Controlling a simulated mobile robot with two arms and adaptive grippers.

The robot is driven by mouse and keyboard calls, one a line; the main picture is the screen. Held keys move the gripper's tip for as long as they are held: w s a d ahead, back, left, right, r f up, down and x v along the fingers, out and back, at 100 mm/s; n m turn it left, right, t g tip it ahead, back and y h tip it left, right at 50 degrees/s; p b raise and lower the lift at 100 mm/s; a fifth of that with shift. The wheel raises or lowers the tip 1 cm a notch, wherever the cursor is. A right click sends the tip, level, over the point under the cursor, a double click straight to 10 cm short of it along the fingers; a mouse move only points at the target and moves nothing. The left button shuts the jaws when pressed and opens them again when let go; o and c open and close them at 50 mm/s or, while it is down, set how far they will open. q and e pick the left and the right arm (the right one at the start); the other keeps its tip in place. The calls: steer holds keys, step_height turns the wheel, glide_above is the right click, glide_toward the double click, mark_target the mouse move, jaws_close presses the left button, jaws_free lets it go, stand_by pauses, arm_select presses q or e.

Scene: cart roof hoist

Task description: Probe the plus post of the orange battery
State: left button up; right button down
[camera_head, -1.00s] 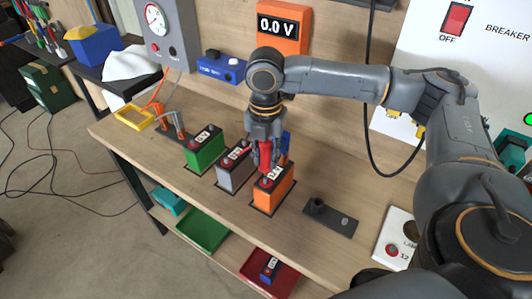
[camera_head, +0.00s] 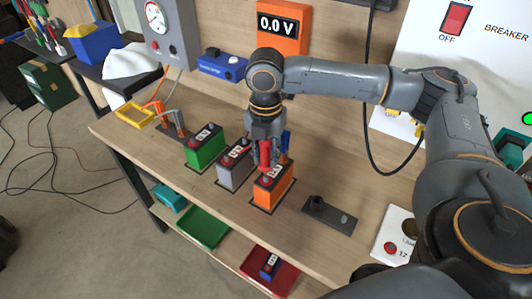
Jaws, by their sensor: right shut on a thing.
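The orange battery (camera_head: 273,194) stands on the bench, the rightmost of three batteries in a row. Its top has a white label and a red post (camera_head: 265,181) at the near left. My right gripper (camera_head: 265,143) is above it, shut on a red probe (camera_head: 265,154) that points down. The probe's lower end is close to the battery top; I cannot tell whether it touches the post. The gripper and probe hide part of the top. The meter display (camera_head: 277,24) reads 0.0 V. My left gripper is not in view.
A grey battery (camera_head: 233,172) and a green battery (camera_head: 205,154) stand to the left. A blue object (camera_head: 285,141) shows just behind the gripper. A dark plate with a stub (camera_head: 330,215) lies to the right. A black cable hangs behind my arm. The bench front is clear.

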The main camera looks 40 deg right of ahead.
steer(key=shift+f, duration=0.55)
stand_by(0.9)
steer(key=shift+f+p, duration=0.1)
steer(key=shift+p, duration=0.55)
stand_by(1.3)
steer(key=shift+s+f, duration=0.15)
steer(key=shift+s, duration=0.05)
stand_by(1.6)
step_height(320, 180, up, 2)
steer(key=p, duration=0.2)
steer(key=shift+w+p, duration=0.15)
steer(key=shift+p, duration=0.15)
step_height(320, 180, up, 6)
steer(key=p, duration=0.7)
steer(key=shift+f, duration=0.25)
steer(key=shift+f, duration=0.1)
